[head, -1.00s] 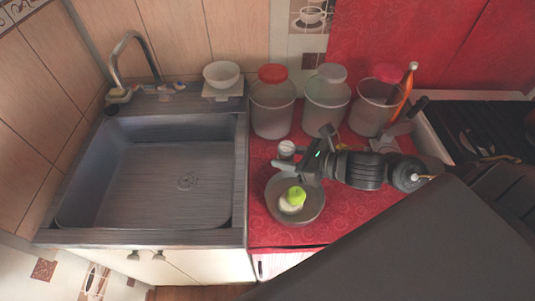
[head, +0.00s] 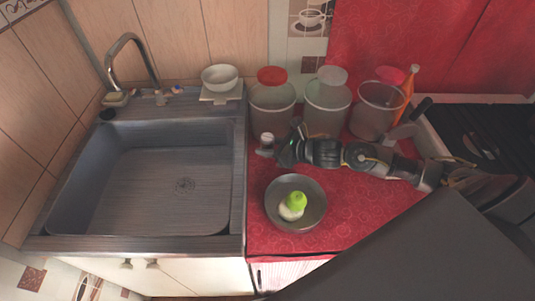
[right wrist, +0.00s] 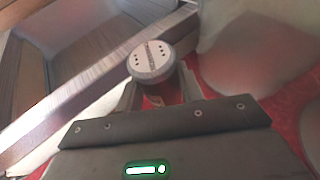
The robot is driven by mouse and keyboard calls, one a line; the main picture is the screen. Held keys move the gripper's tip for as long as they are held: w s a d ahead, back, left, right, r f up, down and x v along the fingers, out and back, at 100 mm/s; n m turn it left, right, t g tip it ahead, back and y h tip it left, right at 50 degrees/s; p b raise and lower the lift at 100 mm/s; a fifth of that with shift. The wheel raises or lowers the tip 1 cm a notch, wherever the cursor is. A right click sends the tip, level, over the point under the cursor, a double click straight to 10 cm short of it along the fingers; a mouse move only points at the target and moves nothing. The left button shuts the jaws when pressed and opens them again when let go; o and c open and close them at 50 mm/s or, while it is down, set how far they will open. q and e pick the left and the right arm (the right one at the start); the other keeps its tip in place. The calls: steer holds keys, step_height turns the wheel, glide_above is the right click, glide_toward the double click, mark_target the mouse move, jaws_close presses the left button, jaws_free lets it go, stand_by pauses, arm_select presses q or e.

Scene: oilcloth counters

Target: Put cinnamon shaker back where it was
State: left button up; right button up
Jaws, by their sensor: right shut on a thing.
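The cinnamon shaker (head: 267,138) has a pale lid and is mostly hidden by my right gripper (head: 270,150). In the right wrist view its round holed lid (right wrist: 151,61) sits between the fingers of the right gripper (right wrist: 158,92). The right gripper is shut on the shaker, over the red counter (head: 340,225) close to the sink's right edge, in front of the left canister. I cannot tell whether the shaker's base touches the counter. My left gripper is not in view.
A grey bowl (head: 321,216) with a green-and-white item (head: 293,205) stands in front of the right arm. Canisters with red (head: 272,76) and pale lids (head: 332,75) and another container (head: 378,112) stand behind. The sink (head: 150,190) lies left. Front counter around the bowl is clear.

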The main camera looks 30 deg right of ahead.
steer(key=f, duration=0.1)
steer(key=f+b, duration=0.1)
steer(key=f, duration=0.2)
steer(key=shift+w+b, duration=0.3)
steer(key=shift+b, duration=0.1)
steer(key=shift+r, duration=0.1)
steer(key=shift+f, duration=0.2)
steer(key=o, duration=1)
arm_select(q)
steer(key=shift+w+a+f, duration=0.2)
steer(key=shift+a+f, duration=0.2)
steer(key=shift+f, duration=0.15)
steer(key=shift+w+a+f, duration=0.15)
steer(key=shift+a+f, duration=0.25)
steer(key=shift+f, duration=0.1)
arm_select(e)
steer(key=shift+r, duration=0.1)
